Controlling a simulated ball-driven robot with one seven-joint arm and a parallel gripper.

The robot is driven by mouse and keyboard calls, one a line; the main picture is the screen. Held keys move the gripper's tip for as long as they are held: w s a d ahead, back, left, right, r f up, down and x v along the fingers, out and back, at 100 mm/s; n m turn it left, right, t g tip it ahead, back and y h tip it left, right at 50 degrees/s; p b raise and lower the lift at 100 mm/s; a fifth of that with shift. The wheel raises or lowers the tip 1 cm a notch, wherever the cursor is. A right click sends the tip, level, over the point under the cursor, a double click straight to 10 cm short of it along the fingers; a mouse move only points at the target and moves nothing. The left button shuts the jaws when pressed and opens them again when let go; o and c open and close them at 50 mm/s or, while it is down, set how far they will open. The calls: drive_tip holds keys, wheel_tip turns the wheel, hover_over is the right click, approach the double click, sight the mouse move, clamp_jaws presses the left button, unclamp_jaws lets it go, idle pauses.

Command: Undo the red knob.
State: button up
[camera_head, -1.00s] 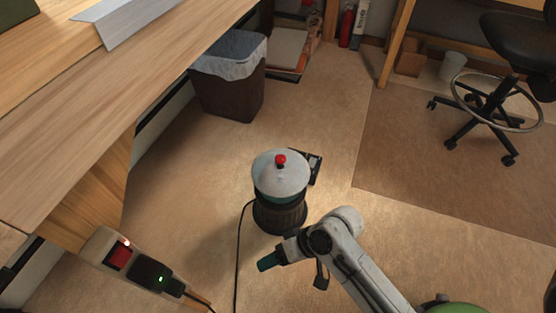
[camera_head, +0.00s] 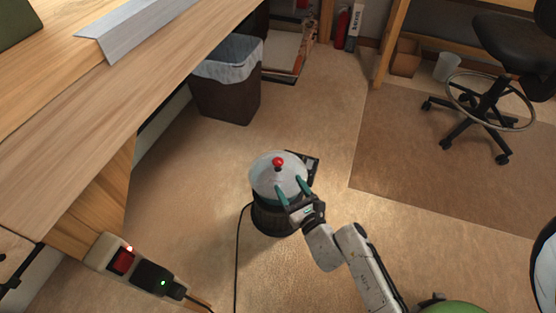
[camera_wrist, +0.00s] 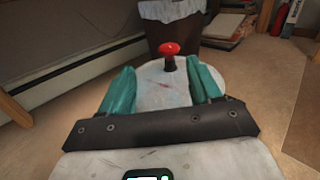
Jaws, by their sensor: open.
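The red knob (camera_head: 278,162) stands upright on top of a pale, domed lid (camera_head: 262,178) of a dark, round machine (camera_head: 268,219) on the floor. My gripper (camera_head: 291,188) is open, its two teal fingers over the near side of the lid and pointing toward the knob. In the wrist view the red knob (camera_wrist: 169,49) rises on a dark stem beyond and between the fingertips of my gripper (camera_wrist: 163,82). The fingers are apart from the knob. Part of the lid is hidden behind my gripper.
A wooden bench (camera_head: 110,110) runs along the left. A power strip (camera_head: 125,262) with a red switch is at lower left, and a black cable (camera_head: 238,255) runs beside the machine. A bin (camera_head: 228,95) and a wheeled chair (camera_head: 490,100) stand farther back. Carpet is clear to the right.

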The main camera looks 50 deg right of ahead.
sight(280, 165)
drive_tip(key=shift+m, duration=0.6)
drive_tip(key=x, duration=0.3)
drive_tip(key=b+x, duration=0.1)
drive_tip(key=x, duration=0.3)
drive_tip(key=d+x, duration=0.1)
drive_tip(key=x, duration=0.3)
drive_tip(key=shift+s+f+b, duration=0.3)
drive_tip(key=shift+b, duration=0.1)
drive_tip(key=shift+c, duration=0.2)
